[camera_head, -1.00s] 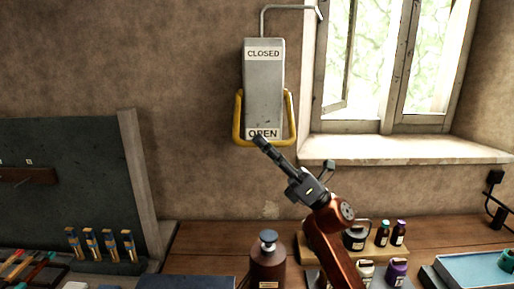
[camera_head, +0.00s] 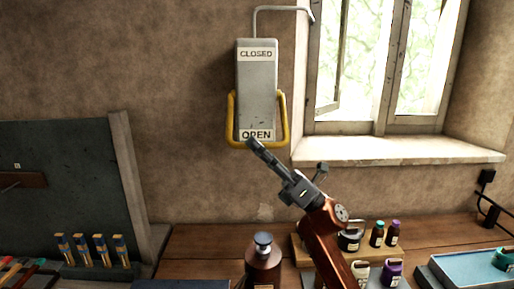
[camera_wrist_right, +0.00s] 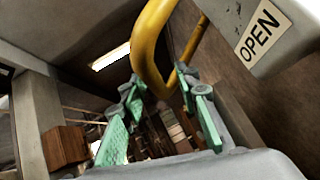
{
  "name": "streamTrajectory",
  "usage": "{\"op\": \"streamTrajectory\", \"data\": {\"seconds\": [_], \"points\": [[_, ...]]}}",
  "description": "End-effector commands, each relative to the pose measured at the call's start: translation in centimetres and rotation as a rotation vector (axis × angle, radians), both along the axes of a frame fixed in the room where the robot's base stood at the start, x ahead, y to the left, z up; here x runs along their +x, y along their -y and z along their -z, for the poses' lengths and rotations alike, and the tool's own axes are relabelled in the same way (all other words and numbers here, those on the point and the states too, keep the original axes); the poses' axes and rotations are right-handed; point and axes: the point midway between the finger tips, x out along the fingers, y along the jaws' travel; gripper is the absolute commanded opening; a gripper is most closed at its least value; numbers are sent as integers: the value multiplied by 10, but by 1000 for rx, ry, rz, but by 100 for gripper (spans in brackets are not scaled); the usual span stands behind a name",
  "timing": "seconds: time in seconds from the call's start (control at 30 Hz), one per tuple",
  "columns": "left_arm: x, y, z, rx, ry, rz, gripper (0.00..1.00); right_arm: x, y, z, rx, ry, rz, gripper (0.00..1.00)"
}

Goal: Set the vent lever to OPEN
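The vent lever is a yellow U-shaped bar (camera_head: 285,122) around the lower part of a grey wall box (camera_head: 257,92). The box reads CLOSED near its top and OPEN (camera_head: 256,135) at its bottom. The bar's crosspiece hangs low, about level with the OPEN label. My right gripper (camera_head: 252,143) is just below that label, at the crosspiece. In the right wrist view the green-padded fingers (camera_wrist_right: 163,98) are apart, with the yellow bar (camera_wrist_right: 147,55) at or between their tips. I cannot tell if they touch it. My left gripper is out of view.
A window sill (camera_head: 400,150) juts out to the right of the box. Below, the wooden bench holds a brown bottle (camera_head: 263,268), small jars (camera_head: 377,234) and a blue tray (camera_head: 470,270). A dark board (camera_head: 60,180) stands at left. The wall left of the box is bare.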

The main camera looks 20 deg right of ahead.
Motion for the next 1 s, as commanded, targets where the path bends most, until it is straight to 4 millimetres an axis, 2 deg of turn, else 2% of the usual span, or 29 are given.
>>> {"op": "streamTrajectory", "data": {"seconds": [0.27,0.53,0.7,1.0], "points": [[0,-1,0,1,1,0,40,-3,5,5,1,-1,1,30],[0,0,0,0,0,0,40,-18,33,35,0,-1,0,30],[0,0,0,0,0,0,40,-25,45,47,0,1,-1,30],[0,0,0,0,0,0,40,-27,49,51,0,1,0,30]]}}
